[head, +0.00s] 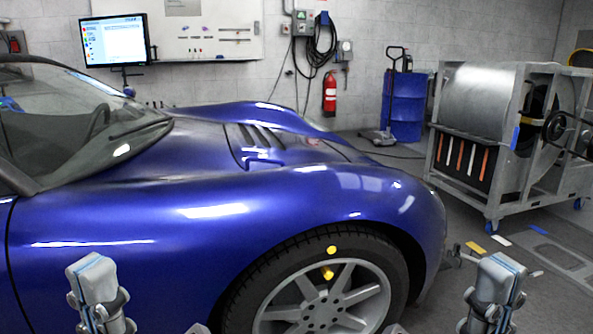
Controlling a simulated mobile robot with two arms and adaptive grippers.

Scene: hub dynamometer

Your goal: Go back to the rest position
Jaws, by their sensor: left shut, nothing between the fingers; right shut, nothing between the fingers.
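My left gripper (91,272) is at the lower left in the head view, with its fingers pointing up and closed together. My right gripper (502,272) is at the lower right in the same pose, also closed. Nothing shows between the fingers of either one. The two grippers are wide apart, at about the same height in the picture. The left one appears in front of the blue car's side (130,215). The right one appears in front of the grey floor, right of the car's front wheel (325,305). The lower parts of both arms are cut off by the picture's bottom edge.
Two yellow spots (331,250) show on the wheel's upper part. A grey wheeled frame with a large drum (483,95) stands at the right. A blue drum (404,105), a red extinguisher (330,93) and a monitor (114,41) are at the back. Open floor lies right of the car.

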